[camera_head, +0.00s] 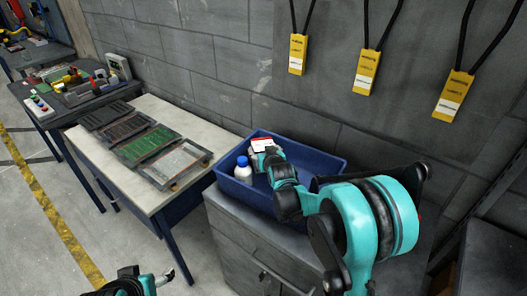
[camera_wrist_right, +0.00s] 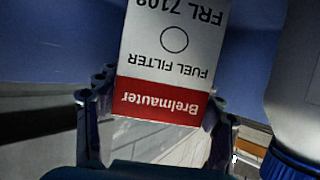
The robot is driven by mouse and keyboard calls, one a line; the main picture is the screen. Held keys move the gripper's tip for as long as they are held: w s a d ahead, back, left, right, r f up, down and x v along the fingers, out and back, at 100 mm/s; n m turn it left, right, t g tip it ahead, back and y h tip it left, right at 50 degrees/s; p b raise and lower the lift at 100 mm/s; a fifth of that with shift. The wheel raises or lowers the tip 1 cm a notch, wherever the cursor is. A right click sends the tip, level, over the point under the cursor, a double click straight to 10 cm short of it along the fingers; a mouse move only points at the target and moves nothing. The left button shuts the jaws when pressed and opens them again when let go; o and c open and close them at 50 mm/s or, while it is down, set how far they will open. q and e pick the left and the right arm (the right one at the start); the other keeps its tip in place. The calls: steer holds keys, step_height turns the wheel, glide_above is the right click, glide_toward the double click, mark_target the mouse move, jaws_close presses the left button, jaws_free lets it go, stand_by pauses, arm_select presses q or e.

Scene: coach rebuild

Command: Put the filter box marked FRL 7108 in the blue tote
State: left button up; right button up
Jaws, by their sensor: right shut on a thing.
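The white and red filter box (camera_wrist_right: 170,60) reads FRL 7108, FUEL FILTER and Brelmauter, upside down in the right wrist view. It also shows as a small white box (camera_head: 264,144) in the head view. My right gripper (camera_wrist_right: 158,100) is shut on it, with one finger at each side. In the head view, my right gripper (camera_head: 266,156) holds it over the back part of the blue tote (camera_head: 251,197). I cannot tell whether the box touches the tote. My left gripper (camera_head: 150,280) is partly in view at the bottom edge, its jaws unclear.
A white bottle with a blue cap (camera_head: 243,170) stands in the tote's left part, close to my right gripper. The tote rests on a grey cabinet (camera_head: 232,235). Flat panels (camera_head: 174,163) lie on the table to the left. Yellow tags (camera_head: 366,71) hang on the wall.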

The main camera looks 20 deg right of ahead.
steer(key=shift+f, duration=0.15)
steer(key=o, duration=1.5)
steer(key=shift+o, duration=0.2)
steer(key=shift+r, duration=0.3)
steer(key=p+v, duration=0.2)
steer(key=v, duration=0.5)
steer(key=shift+s, duration=0.25)
